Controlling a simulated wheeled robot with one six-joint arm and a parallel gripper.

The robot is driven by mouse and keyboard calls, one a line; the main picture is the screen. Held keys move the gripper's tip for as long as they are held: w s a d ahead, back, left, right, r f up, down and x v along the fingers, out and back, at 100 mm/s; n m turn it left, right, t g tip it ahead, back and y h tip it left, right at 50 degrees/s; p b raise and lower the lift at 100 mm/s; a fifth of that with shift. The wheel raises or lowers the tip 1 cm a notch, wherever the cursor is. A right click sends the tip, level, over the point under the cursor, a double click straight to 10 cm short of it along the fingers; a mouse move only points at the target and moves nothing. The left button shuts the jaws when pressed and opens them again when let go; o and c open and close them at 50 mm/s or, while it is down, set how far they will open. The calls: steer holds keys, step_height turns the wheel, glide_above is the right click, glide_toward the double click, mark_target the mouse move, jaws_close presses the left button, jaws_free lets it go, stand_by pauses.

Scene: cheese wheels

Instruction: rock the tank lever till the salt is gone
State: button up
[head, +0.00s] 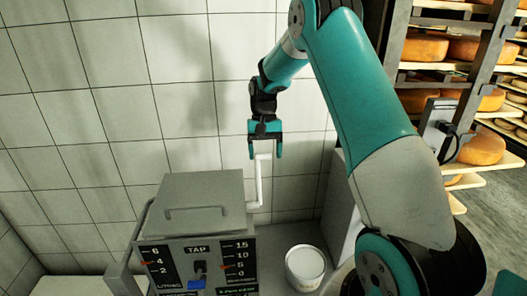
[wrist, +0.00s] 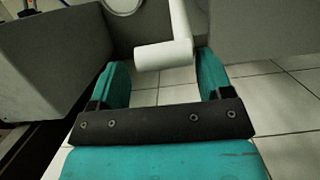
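The grey tank (head: 195,190) stands at lower centre in the head view, with a lid handle and a front panel marked TAP. A white cranked lever (head: 260,185) rises at its right side; its white end also shows in the wrist view (wrist: 163,55). My gripper (head: 265,154) is above the lever, pointing down, its two teal fingers apart. In the wrist view my gripper (wrist: 163,75) has the lever's end between its fingers, with gaps on both sides. The salt is not visible.
The panel has two scales with red pointers and a blue-tipped tap (head: 198,275). A white bucket (head: 305,264) stands right of the tank. A tiled wall (head: 110,120) is behind. Shelves of cheese wheels (head: 425,48) stand at the right.

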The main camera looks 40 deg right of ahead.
steer(key=p+v, duration=0.5)
steer(key=v, duration=1.2)
steer(key=shift+a+r, duration=0.35)
steer(key=shift+w, duration=0.1)
stand_by(0.4)
